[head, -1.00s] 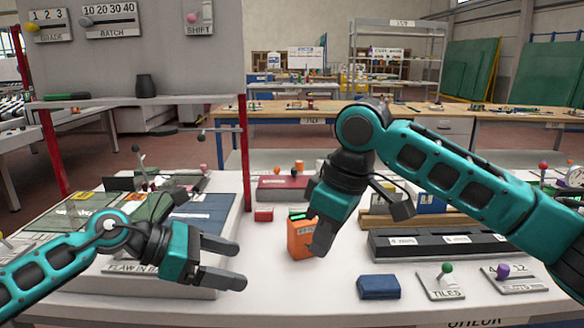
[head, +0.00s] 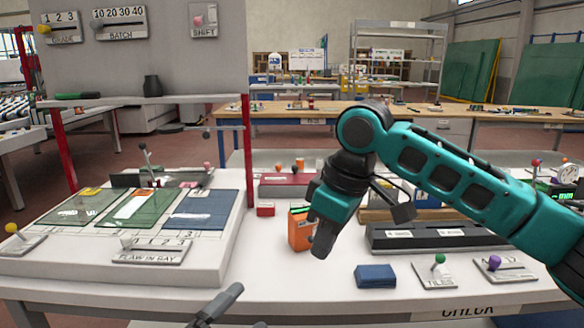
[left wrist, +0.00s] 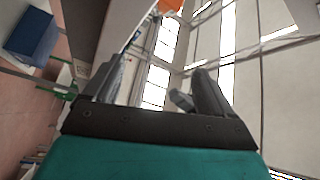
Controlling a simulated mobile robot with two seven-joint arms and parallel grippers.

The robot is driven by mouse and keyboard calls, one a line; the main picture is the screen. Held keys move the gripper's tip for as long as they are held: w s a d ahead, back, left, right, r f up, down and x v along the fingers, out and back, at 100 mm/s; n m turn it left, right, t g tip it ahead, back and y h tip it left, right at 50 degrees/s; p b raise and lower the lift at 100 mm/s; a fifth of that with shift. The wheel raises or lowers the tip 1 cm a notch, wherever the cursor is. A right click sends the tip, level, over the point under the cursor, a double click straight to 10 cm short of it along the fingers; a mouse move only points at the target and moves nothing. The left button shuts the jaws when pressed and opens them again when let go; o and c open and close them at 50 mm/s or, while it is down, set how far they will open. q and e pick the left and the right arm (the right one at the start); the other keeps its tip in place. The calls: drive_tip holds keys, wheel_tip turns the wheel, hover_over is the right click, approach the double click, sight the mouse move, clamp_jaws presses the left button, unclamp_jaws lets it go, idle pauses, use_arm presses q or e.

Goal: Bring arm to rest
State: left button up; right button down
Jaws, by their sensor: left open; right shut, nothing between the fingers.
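My right gripper (head: 322,238) points down over the white table (head: 290,277), its fingers shut and in front of an orange box (head: 298,231). The gripper hides part of that box, and I cannot tell whether they touch. My left gripper (head: 222,306) shows only as a dark finger at the bottom edge of the head view; the rest is out of frame. In the left wrist view the two fingers of my left gripper (left wrist: 155,85) stand apart with nothing between them.
A blue block (head: 375,276) lies right of the orange box. The panels TILES (head: 437,272) and one with a purple knob (head: 504,269) are at the right. At the left is a raised board with bays (head: 135,209) and a FLAW IN BAY slider (head: 152,250).

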drive_tip(key=s+a+f+m+t+y, duration=0.2)
drive_tip(key=a+f+m+t+y, duration=0.1)
drive_tip(key=f, duration=0.8)
drive_tip(key=s+a+f+m+t+y, duration=0.2)
drive_tip(key=f+y, duration=0.1)
drive_tip(key=f, duration=0.7)
use_arm(q)
drive_tip(key=s+a+f+n+g+y+p, duration=0.2)
drive_tip(key=s+a+f+n+y, duration=0.2)
drive_tip(key=s+f+n, duration=0.4)
drive_tip(key=s+a+f+n+g+y+p, duration=0.3)
drive_tip(key=s+a+f+n+y, duration=0.2)
drive_tip(key=s+f+n, duration=0.3)
drive_tip(key=shift+a+n+p, duration=0.2)
drive_tip(key=shift+n+p, duration=0.15)
drive_tip(key=shift+n, duration=0.65)
use_arm(e)
drive_tip(key=s+d+f+m+t+h, duration=0.2)
drive_tip(key=s+d+f+h, duration=0.1)
drive_tip(key=s+d, duration=0.4)
drive_tip(key=s+d+f+m+t+h, duration=0.2)
drive_tip(key=s+d+f, duration=0.3)
drive_tip(key=s+d, duration=0.3)
drive_tip(key=d+h, duration=0.1)
drive_tip(key=d, duration=0.1)
drive_tip(key=shift+d, duration=0.4)
